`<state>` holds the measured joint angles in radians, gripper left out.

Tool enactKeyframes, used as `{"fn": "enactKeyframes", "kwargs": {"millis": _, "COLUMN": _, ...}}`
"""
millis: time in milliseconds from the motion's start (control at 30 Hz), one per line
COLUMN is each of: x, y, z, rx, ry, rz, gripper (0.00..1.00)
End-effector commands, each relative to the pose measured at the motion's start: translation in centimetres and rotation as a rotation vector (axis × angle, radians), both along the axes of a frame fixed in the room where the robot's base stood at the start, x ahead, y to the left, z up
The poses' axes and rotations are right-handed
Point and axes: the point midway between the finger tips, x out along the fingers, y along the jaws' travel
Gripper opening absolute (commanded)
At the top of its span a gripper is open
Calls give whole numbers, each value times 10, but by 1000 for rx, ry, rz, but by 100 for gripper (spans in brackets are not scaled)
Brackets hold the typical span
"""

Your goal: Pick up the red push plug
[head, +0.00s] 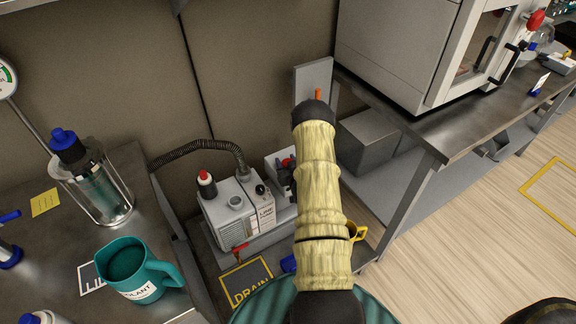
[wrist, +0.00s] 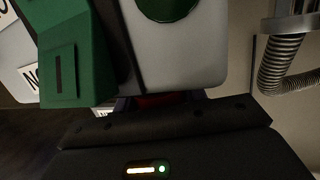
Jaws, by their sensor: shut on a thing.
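In the wrist view my gripper (wrist: 160,104) is at the lower middle, its dark body filling the bottom of the picture. A dark red patch, the red push plug (wrist: 158,100), shows between its two fingers, and the gripper is shut on it. Most of the plug is hidden by the gripper body. Just beyond it is a pale grey body (wrist: 185,60) with a green round part (wrist: 168,6); I cannot tell whether the plug touches it. In the head view my sleeved arm hides the gripper and the plug.
A green block (wrist: 72,60) stands close at left in the wrist view, and a ribbed hose (wrist: 285,62) at right. In the head view a white pump box (head: 232,215), a teal mug (head: 135,272) and a glass jar (head: 105,190) are left of my arm. A steel bench (head: 445,130) stands right.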

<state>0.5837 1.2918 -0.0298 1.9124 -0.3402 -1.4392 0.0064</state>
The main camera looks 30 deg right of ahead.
Motion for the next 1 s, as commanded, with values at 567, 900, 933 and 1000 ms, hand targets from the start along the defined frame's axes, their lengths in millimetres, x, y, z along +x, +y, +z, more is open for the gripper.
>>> {"fn": "enactKeyframes", "kwargs": {"millis": 567, "x": 1, "y": 1, "z": 68, "rx": -2, "ry": -2, "rz": 1, "gripper": 19}}
{"fn": "enactKeyframes", "kwargs": {"millis": 900, "x": -1, "y": -1, "z": 100, "rx": 1, "ry": 0, "rz": -2, "gripper": 19}}
{"fn": "enactKeyframes", "kwargs": {"millis": 933, "x": -1, "y": -1, "z": 100, "rx": 1, "ry": 0, "rz": -2, "gripper": 19}}
{"fn": "enactKeyframes", "kwargs": {"millis": 1000, "x": -1, "y": -1, "z": 100, "rx": 1, "ry": 0, "rz": -2, "gripper": 19}}
